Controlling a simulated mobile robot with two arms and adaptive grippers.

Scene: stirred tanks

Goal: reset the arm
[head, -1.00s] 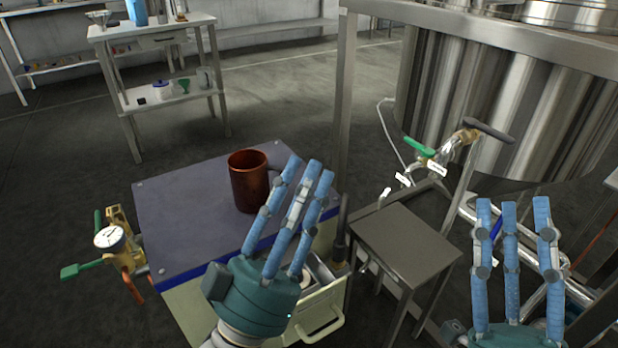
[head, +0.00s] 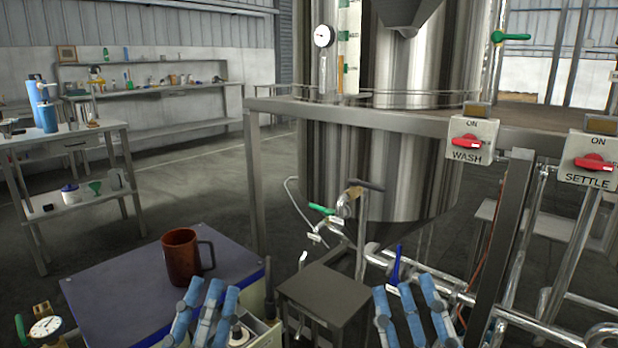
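My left gripper (head: 205,312) is at the bottom of the head view, in front of the blue-topped cabinet (head: 110,295). Its blue fingers point up and are spread, with nothing between them. My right gripper (head: 412,308) is at the bottom right of centre, its fingers also spread and empty. Both palms are cut off by the lower edge. A brown-red mug (head: 182,259) stands upright on the cabinet top, just behind the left gripper and apart from its fingers as far as I can see.
A small grey metal table (head: 325,292) stands between my grippers. Behind it are a large steel tank (head: 375,175), a green-handled valve (head: 322,209) and pipes. Red WASH (head: 467,141) and SETTLE (head: 594,162) switches are at right. A pressure gauge (head: 45,327) is at lower left.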

